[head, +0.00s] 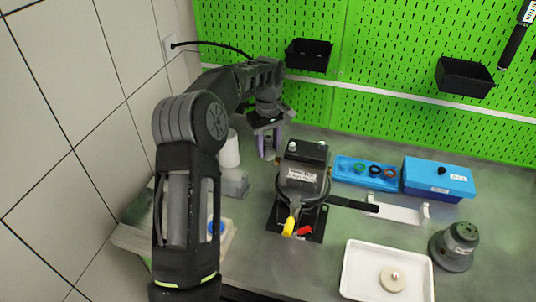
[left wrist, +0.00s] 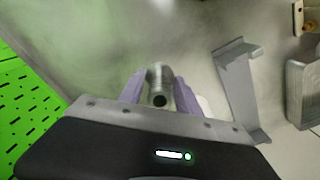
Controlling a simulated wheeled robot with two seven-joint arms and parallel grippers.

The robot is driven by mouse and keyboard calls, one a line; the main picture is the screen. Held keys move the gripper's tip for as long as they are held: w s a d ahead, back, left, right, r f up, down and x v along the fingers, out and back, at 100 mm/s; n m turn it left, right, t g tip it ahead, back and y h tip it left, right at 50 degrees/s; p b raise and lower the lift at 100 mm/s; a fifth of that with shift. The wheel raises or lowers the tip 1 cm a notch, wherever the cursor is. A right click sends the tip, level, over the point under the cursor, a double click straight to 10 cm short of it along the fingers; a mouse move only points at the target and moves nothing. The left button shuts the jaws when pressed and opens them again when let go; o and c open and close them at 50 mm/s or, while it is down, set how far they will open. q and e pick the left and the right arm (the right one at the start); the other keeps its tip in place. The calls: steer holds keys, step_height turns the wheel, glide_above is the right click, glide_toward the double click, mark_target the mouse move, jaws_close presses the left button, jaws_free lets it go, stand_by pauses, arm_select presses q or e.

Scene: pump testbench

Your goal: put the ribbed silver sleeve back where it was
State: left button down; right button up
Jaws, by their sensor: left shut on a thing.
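My left gripper (head: 268,152) reaches down over the back left of the bench, behind and left of the black pump unit (head: 302,180). In the left wrist view its purple fingers (left wrist: 160,95) are shut on the ribbed silver sleeve (left wrist: 160,77). The sleeve's dark round end opening faces the camera. In the head view the sleeve is mostly hidden between the fingers. I cannot tell whether its far end touches the bench. My right gripper is not in view.
A blue tray (head: 348,178) with rings, a blue box (head: 438,179), a white tray (head: 349,279) and a dark round housing (head: 455,247) lie right. A grey bracket (left wrist: 236,88) stands near the sleeve.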

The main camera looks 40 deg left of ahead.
mark_target(268, 155)
arm_select(q)
step_height(268, 155, down, 3)
steer(key=shift+p, duration=0.4)
steer(key=shift+f, duration=0.3)
steer(key=shift+f, duration=0.2)
steer(key=c, duration=0.9)
jaws_free()
steer(key=shift+o, duration=0.2)
